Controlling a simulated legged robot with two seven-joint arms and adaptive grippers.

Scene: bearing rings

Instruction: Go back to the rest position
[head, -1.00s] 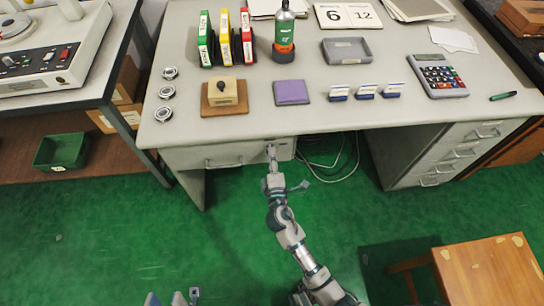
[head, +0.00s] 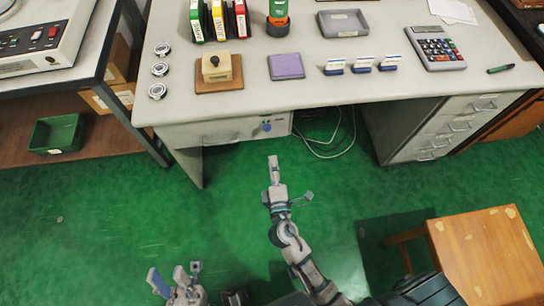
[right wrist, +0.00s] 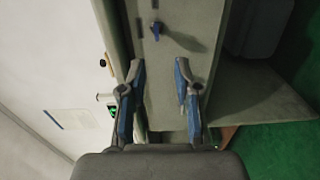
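My right gripper (head: 274,162) is in front of the desk, over the green floor, apart from the drawer front. In the right wrist view its two blue-padded fingers (right wrist: 158,90) are spread with nothing between them. A blue key-like knob (head: 267,127) is on the drawer front (head: 215,132). It also shows in the right wrist view (right wrist: 156,32), beyond the fingertips. My left gripper (head: 168,276) is low at the bottom left, its fingers apart and empty. Three bearing rings (head: 160,69) lie in a column on the desk's left end.
The grey desk (head: 300,98) carries a wooden block with a knob (head: 217,67), a purple pad (head: 286,66), small stamps (head: 362,63) and a calculator (head: 436,47). A wooden stool (head: 485,255) stands at the lower right. White cables (head: 325,145) hang under the desk.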

